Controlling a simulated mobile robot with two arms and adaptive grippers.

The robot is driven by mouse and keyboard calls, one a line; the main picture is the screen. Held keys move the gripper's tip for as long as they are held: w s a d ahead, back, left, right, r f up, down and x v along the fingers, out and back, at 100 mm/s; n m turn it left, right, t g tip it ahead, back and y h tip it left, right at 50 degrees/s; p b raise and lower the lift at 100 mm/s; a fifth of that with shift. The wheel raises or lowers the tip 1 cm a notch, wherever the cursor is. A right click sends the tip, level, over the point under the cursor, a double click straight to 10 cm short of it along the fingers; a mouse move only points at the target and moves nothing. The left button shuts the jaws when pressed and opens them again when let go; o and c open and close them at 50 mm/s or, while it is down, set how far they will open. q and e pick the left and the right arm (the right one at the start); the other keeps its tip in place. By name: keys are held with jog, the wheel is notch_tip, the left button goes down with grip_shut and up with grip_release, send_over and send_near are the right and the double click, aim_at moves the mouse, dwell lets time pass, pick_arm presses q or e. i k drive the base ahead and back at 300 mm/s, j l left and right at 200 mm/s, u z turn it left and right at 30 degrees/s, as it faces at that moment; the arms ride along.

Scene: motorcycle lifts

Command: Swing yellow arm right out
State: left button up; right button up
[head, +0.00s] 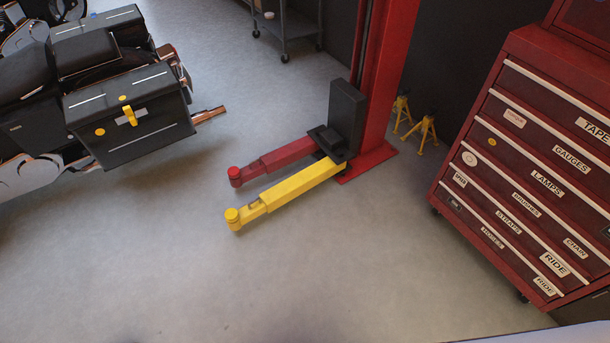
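The yellow arm (290,190) sits low over the floor at the foot of the red lift post (385,80). It points toward the lower left from a black carriage (343,120) on the post. Its free end carries a round yellow pad (232,215). A red arm (275,161) lies beside it on the far side, roughly parallel, with a narrow gap between them. Neither of my grippers shows in the head view.
A motorcycle with black cases (130,110) stands at the left. A red tool cabinet (540,170) with labelled drawers is at the right. Yellow jack stands (425,130) stand behind the post. A grey cart (285,25) is at the back. The floor (300,280) in front is clear.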

aim_at(274, 197)
jog(key=i+j+z, duration=0.15)
jog(key=i, duration=1.45)
